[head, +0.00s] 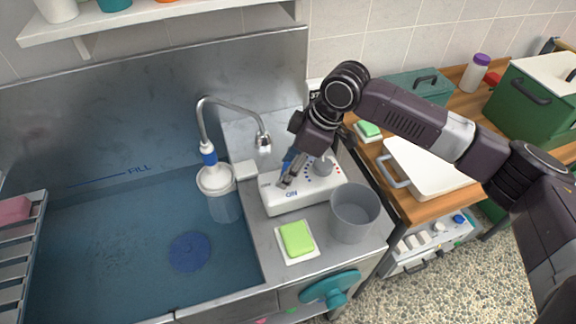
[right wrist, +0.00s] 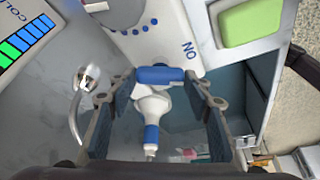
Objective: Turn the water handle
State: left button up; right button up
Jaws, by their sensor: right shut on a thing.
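The white control box (head: 322,188) with the word ON, blue and red dots and a grey knob (head: 323,166) sits on the metal counter right of the sink. My right gripper (head: 287,180) reaches down to the left part of this box. In the right wrist view, the blue handle (right wrist: 160,74) lies crosswise between the two fingertips of the gripper (right wrist: 161,78), beside the ON mark. The gripper is shut on it. In the head view the gripper hides most of the handle. A curved chrome spout (head: 228,101) stands left of the box. My left gripper is not in view.
The blue sink basin (head: 110,250) lies left, with a white canister (head: 216,182) under the spout. A grey bucket (head: 354,213) and a green sponge (head: 297,238) stand in front of the box. A teal wheel (head: 333,287) is on the front.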

jog(key=shift+c, duration=0.6)
jog(key=shift+r+m+p, duration=0.25)
jog(key=shift+m+p, duration=0.15)
jog(key=shift+p, duration=0.45)
jog(key=m+t+p, duration=0.1)
jog(key=m+p, duration=0.1)
jog(key=p, duration=0.1)
jog(key=shift+s+a+r+m+p, duration=0.1)
jog(key=shift+m+p, duration=0.2)
jog(key=shift+p, duration=0.1)
jog(key=shift+f+m+t+h+p, duration=0.25)
jog(key=shift+m+t+h+p, duration=0.25)
jog(key=shift+m+p, duration=0.85)
jog(key=o, duration=1.2)
jog(key=shift+c, duration=0.2)
